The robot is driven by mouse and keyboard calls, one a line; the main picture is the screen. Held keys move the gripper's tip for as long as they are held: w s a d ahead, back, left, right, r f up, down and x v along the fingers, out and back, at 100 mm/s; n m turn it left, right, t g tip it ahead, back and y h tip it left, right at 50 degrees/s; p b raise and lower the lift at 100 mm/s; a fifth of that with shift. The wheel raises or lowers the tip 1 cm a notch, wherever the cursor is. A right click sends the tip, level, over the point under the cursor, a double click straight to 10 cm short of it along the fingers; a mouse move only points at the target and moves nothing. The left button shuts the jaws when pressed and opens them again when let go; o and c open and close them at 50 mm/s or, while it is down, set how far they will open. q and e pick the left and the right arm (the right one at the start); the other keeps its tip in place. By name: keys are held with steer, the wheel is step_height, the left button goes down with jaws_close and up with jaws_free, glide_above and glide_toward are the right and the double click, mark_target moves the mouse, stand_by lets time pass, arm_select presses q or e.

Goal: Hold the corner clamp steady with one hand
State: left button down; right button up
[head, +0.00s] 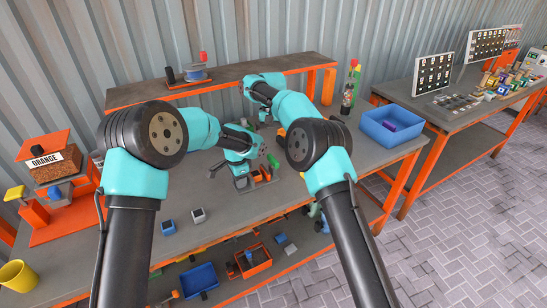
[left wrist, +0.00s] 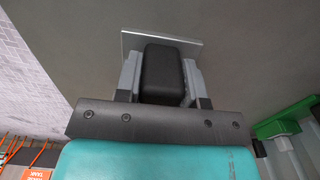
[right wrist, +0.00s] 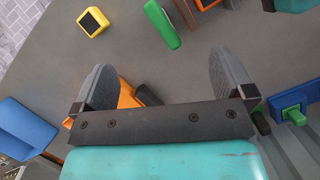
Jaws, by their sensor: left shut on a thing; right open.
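My left gripper (left wrist: 158,85) is shut on the black block of what looks like the corner clamp (left wrist: 160,70). A flat grey plate shows just beyond the block, against the dark bench top. In the head view my left gripper (head: 241,164) is low over the middle of the bench, and the clamp cannot be made out clearly there. My right gripper (right wrist: 165,80) is open, its two grey fingers wide apart with nothing held between them. In the head view its fingers are largely hidden behind my right arm.
A blue bin (head: 397,119) with purple pieces stands at the bench's right end. An orange stand (head: 55,185) labelled ORANGE is at left. The right wrist view shows a yellow block (right wrist: 93,22) and a green piece (right wrist: 162,25).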

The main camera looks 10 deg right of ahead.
mark_target(274, 158)
steer(key=shift+s+d+r+m+t+y, duration=0.25)
steer(key=shift+d+r+m+y, duration=0.4)
steer(key=shift+m, duration=1.5)
steer(key=shift+s+d+r+m+t+y, duration=0.1)
steer(key=shift+d+r+m+t+y, duration=0.5)
steer(key=shift+m, duration=1.5)
steer(key=shift+s+d+r+m+t+y, duration=0.15)
steer(key=shift+d+r+m+y, duration=0.45)
steer(key=shift+m, duration=1.55)
steer(key=shift+d+f+y, duration=0.1)
steer(key=shift+f+y, duration=0.15)
steer(key=x, duration=1.2)
steer(key=shift+s, duration=0.1)
steer(key=shift+c, duration=0.4)
steer(key=shift+d, duration=0.1)
steer(key=c, duration=0.8)
steer(key=shift+c, duration=0.2)
